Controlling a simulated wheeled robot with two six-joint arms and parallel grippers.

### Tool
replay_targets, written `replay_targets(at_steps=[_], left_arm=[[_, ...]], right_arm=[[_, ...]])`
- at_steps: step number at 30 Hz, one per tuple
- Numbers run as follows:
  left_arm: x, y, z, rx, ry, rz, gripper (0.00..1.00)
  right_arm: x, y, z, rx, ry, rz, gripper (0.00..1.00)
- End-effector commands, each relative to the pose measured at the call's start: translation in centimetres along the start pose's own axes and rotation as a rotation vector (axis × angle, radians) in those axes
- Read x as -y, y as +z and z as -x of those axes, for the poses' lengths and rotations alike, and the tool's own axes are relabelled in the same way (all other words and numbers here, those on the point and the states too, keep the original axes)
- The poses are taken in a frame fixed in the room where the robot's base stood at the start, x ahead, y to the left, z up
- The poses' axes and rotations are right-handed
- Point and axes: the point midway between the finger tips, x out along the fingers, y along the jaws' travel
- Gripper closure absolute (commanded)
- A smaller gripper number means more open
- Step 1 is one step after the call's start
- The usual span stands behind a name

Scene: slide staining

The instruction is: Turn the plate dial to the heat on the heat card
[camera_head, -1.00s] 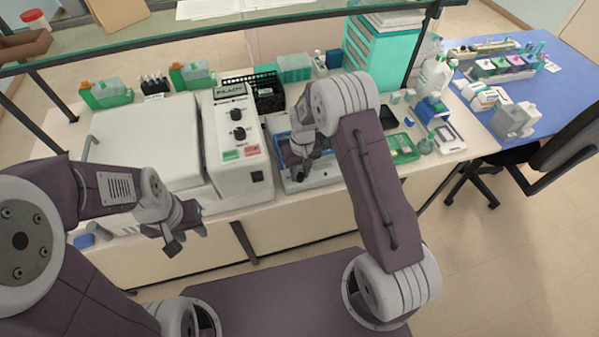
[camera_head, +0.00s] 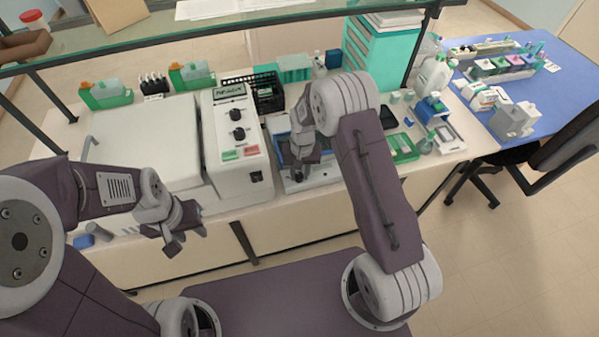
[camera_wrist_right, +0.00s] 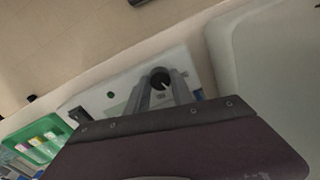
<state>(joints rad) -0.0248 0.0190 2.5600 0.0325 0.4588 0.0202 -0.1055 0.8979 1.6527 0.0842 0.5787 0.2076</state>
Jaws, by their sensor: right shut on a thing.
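My right gripper (camera_head: 299,166) reaches down to the front of a white and blue plate unit (camera_head: 325,176). In the right wrist view its two grey fingers (camera_wrist_right: 161,88) are shut on a round black dial (camera_wrist_right: 159,76), one finger on each side. A white pointer line shows on the dial face. The unit's white front (camera_wrist_right: 108,96) shows beside the dial. The arm hides much of the plate in the head view. My left gripper (camera_head: 180,228) hangs in front of the bench, empty, its fingers apart. I cannot make out a heat card.
A white machine (camera_head: 222,178) with two black knobs stands left of the plate unit. Green trays (camera_head: 403,150) and bottles stand to its right. A black basket (camera_head: 268,98) is behind. A glass shelf (camera_head: 230,30) crosses above the bench.

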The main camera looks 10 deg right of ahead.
Motion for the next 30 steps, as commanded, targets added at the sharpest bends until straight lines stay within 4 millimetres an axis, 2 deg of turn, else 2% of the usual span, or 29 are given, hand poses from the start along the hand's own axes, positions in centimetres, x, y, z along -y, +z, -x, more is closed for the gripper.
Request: replay_targets(at_steps=[3,4,6,14,17,24,30], left_arm=[[0.0,0.0,0.0,0.0,0.0,0.0,0.64],[0.0,0.0,0.0,0.0,0.0,0.0,0.64],[0.0,0.0,0.0,0.0,0.0,0.0,0.64],[0.0,0.0,0.0,0.0,0.0,0.0,0.64],[0.0,0.0,-0.2,0.0,0.0,0.0,0.64],[0.0,0.1,-1.4,0.0,0.0,0.0,0.64],[0.0,0.2,-1.8,0.0,0.0,0.0,0.64]], right_arm=[[0.0,0.2,0.0,0.006,0.001,0.0,1.0],[0.0,0.2,0.0,0.006,0.001,0.0,0.66],[0.0,0.2,0.0,0.005,0.001,0.0,0.5],[0.0,0.1,0.0,0.002,0.0,0.001,0.5],[0.0,0.0,0.6,-0.001,-0.001,0.001,0.5],[0.0,0.0,5.6,-0.005,-0.001,0.0,0.5],[0.0,0.2,8.6,0.0,0.0,0.0,0.5]])
